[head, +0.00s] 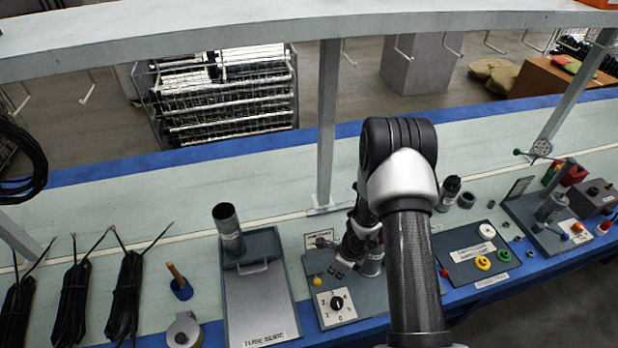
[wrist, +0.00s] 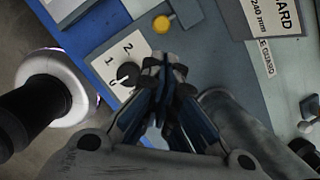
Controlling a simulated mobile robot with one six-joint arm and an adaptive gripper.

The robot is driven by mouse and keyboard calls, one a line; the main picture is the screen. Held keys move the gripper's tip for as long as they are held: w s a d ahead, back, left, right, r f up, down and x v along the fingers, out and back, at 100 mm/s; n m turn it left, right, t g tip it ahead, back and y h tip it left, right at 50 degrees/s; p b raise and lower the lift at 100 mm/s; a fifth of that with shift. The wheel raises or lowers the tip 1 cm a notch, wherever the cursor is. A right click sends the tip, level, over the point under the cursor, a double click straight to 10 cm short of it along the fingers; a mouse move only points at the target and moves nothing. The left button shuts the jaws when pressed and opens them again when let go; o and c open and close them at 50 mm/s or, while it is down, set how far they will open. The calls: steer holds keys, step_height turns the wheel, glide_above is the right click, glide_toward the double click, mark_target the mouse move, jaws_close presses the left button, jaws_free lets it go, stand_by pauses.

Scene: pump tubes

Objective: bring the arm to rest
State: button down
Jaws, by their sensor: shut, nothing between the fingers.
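My gripper (head: 342,268) hangs above the grey control panel in the middle of the bench in the head view, its fingers pointing down and toward the left. In the wrist view its fingertips (wrist: 165,65) are together with nothing between them. The panel's black dial (head: 337,303) sits on a white numbered plate; the dial also shows beside the fingertips in the wrist view (wrist: 128,73). A yellow button (head: 317,281) is near the dial and also shows in the wrist view (wrist: 162,23). My forearm hides part of the panel's right side.
A labelled grey plate (head: 262,305) with an upright tube (head: 228,232) stands left of the panel. A board with coloured rings (head: 483,263) lies right. Black cable bundles (head: 127,290) lie far left. A bench post (head: 328,125) rises behind my arm. The rear bench strip is mostly clear.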

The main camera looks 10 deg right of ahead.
steer(key=w+a+r+n+t+y, duration=0.1)
steer(key=a+r+n, duration=0.25)
steer(key=r, duration=0.65)
steer(key=a+r+n+t, duration=0.1)
steer(key=a+r+n, duration=0.3)
steer(key=r, duration=0.6)
steer(key=w+a+r+n+y, duration=0.15)
steer(key=r+n, duration=0.35)
steer(key=r, duration=0.5)
steer(key=s+d+r+n+h, duration=0.1)
steer(key=s+r+n, duration=0.3)
steer(key=s, duration=0.4)
steer(key=s+r+n+h, duration=0.2)
steer(key=s+r+n, duration=0.3)
steer(key=s, duration=0.3)
steer(key=s+d+r+n+t+h+b, duration=0.1)
steer(key=s+r+n, duration=0.4)
steer(key=s, duration=0.3)
steer(key=shift+s+d, duration=0.15)
steer(key=shift+d, duration=0.15)
steer(key=shift+d, duration=0.15)
